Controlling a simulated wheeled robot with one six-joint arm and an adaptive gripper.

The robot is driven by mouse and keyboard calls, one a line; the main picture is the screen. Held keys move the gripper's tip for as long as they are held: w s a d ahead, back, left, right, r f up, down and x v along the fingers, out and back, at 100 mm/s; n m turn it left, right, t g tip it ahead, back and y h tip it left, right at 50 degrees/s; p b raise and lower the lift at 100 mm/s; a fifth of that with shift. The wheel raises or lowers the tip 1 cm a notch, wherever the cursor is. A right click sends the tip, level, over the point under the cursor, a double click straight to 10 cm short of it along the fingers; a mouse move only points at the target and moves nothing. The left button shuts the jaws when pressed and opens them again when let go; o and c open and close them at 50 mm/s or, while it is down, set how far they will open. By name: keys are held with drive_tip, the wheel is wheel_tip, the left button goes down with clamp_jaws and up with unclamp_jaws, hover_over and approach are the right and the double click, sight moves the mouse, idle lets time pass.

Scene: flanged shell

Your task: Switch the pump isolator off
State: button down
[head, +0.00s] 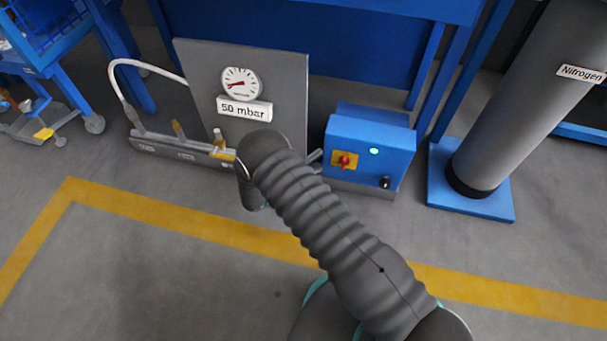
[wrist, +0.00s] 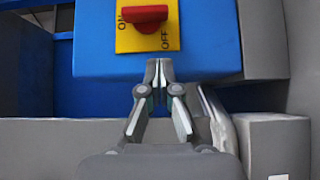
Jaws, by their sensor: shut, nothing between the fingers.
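The pump isolator is a red handle (head: 345,160) on a yellow plate on the front of a blue box (head: 395,140). In the wrist view the red handle (wrist: 145,14) lies roughly crosswise on its yellow plate (wrist: 130,42). "ON" is printed at the plate's left and "OFF" at its lower right; the handle's left end is by "ON". My gripper (wrist: 158,68) is shut and empty, its tips just below the plate in the picture and apart from the handle. In the head view my arm hides most of the gripper; only grey finger parts show left of the box.
Left are a gauge (head: 240,82) on a grey panel, marked "50 mbar" (head: 244,109), and a valve manifold (head: 165,146). A nitrogen cylinder (head: 520,100) stands right. The floor in front is open.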

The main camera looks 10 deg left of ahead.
sight(344, 164)
drive_tip(key=d, duration=0.1)
drive_tip(key=w+d, duration=0.1)
drive_tip(key=d, duration=0.1)
drive_tip(key=shift+w+d, duration=0.25)
drive_tip(key=shift+d, duration=0.15)
drive_tip(key=shift+d+p, duration=0.3)
drive_tip(key=shift+d, duration=0.65)
